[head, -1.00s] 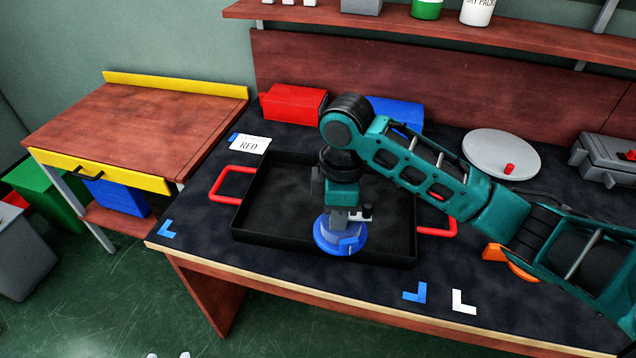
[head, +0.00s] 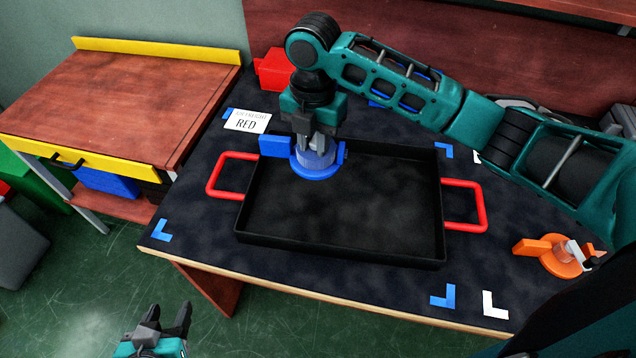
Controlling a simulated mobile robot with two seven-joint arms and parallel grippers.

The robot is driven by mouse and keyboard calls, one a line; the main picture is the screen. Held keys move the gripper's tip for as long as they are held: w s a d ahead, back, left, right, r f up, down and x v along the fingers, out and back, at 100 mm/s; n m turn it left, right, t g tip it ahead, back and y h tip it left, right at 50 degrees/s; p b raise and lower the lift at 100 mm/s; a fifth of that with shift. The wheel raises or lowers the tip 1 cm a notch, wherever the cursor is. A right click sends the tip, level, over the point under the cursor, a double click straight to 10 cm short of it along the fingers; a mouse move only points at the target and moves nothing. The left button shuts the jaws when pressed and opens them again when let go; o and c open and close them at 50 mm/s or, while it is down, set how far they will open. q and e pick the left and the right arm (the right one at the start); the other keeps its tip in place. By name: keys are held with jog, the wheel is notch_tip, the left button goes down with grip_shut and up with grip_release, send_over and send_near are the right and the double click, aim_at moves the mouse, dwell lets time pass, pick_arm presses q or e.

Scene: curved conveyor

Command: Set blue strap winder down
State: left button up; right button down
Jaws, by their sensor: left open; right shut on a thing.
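The blue strap winder (head: 318,172) is a round blue disc with a blue block-like handle at its left. My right gripper (head: 314,148) points down and is shut on it. The winder is over the back left corner of the black tray (head: 345,255), which has red handles at both ends. I cannot tell whether the winder touches the tray. My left gripper (head: 165,325) is open and empty, low in the view, in front of the table over the floor.
A white card reading RED (head: 247,121) lies behind the tray's left end. An orange winder (head: 560,254) lies at the right. Blue and white corner marks (head: 442,296) are on the table. A red box (head: 272,70) stands at the back. The tray's middle is empty.

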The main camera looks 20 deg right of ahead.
notch_tip(320, 180, down, 12)
jog(key=shift+f+b, duration=0.1)
jog(key=shift+b, duration=0.65)
jog(key=c, duration=0.9)
grip_release()
notch_tip(320, 180, up, 12)
jog(key=shift+w+f+p, duration=0.1)
jog(key=shift+f+p, duration=0.05)
jog(key=shift+p, duration=0.7)
jog(key=shift+r, duration=0.25)
